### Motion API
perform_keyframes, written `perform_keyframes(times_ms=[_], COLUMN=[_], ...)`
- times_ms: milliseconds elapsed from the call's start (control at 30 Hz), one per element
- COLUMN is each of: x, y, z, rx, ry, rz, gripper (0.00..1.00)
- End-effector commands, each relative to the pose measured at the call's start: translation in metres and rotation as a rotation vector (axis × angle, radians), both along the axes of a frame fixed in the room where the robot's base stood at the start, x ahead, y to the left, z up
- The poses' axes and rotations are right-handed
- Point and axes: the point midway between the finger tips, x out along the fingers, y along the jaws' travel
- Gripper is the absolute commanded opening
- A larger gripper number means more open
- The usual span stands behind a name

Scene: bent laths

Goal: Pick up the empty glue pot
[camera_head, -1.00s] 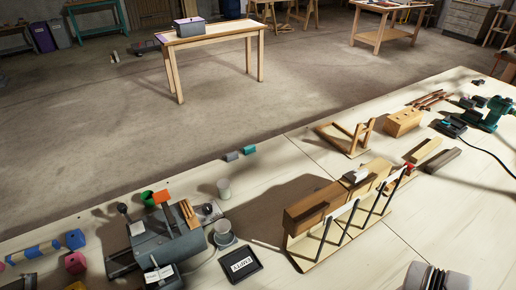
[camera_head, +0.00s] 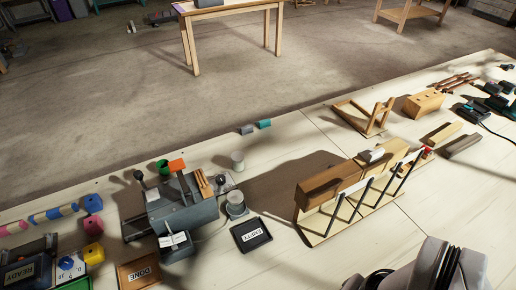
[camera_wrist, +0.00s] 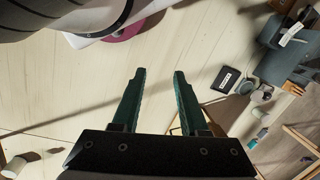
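A grey-white pot-like cylinder (camera_head: 237,161) stands right of the dark grey bench device in the head view. A second grey cylinder (camera_head: 236,205) on a wider round base stands nearer, just behind a black tray marked EMPTY (camera_head: 251,235). I cannot tell which is the empty glue pot or see inside either. In the wrist view, the EMPTY tray (camera_wrist: 225,79) lies right of my gripper (camera_wrist: 160,72), with small round things just beyond it. My gripper is open with nothing between its dark green fingers, well above the table and apart from these things.
The dark grey device (camera_head: 180,210) stands left of the cylinders. A wooden block with bent laths and dark posts (camera_head: 340,195) stands to the right. Trays marked DONE (camera_head: 140,271) and READY (camera_head: 27,270) lie at front left. Two small cylinders (camera_head: 263,124) lie near the far edge.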

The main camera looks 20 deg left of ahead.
Motion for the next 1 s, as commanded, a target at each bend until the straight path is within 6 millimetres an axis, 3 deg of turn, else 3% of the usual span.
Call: perform_keyframes(times_ms=[33, 233, 533, 567, 633, 733, 833, 900, 1000], x=[0.0, 0.0, 0.004, 0.01, 0.043, 0.123, 0.196, 0.229, 0.253], y=[0.0, 0.0, 0.001, 0.002, 0.01, 0.05, 0.118, 0.169, 0.228], z=[0.0, 0.0, 0.002, 0.004, 0.016, 0.027, 0.016, -0.002, -0.027], rx=[0.0, 0.0, -0.002, -0.006, -0.019, -0.055, -0.086, -0.103, -0.117], ry=[0.0, 0.0, -0.002, -0.004, -0.019, -0.065, -0.123, -0.16, -0.203], rz=[0.0, 0.0, 0.011, 0.033, 0.136, 0.39, 0.652, 0.808, 0.969], gripper=[0.54, 0.9, 0.92, 0.92, 0.92, 0.92, 0.92, 0.92, 0.92])
